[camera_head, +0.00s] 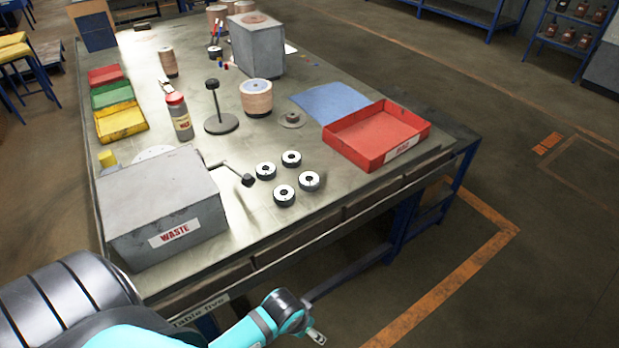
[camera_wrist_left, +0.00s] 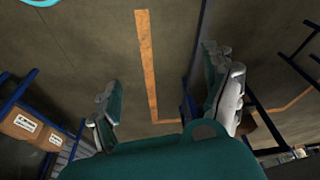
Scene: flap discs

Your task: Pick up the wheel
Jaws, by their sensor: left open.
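Several small round discs with dark rims and pale faces lie on the table near its front edge, among them a wheel (camera_head: 284,195) closest to the front and another wheel (camera_head: 309,180) to its right. I cannot tell which one the task names. In the left wrist view the gripper (camera_wrist_left: 167,100) is open and empty above the floor. My right gripper is not visible.
A grey waste box (camera_head: 165,210) stands left of the wheels, a red tray (camera_head: 377,133) to their right. A black stand (camera_head: 220,122), a red-capped bottle (camera_head: 179,117) and a disc stack (camera_head: 256,98) stand behind. The front table edge (camera_head: 300,225) lies between gripper and wheels.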

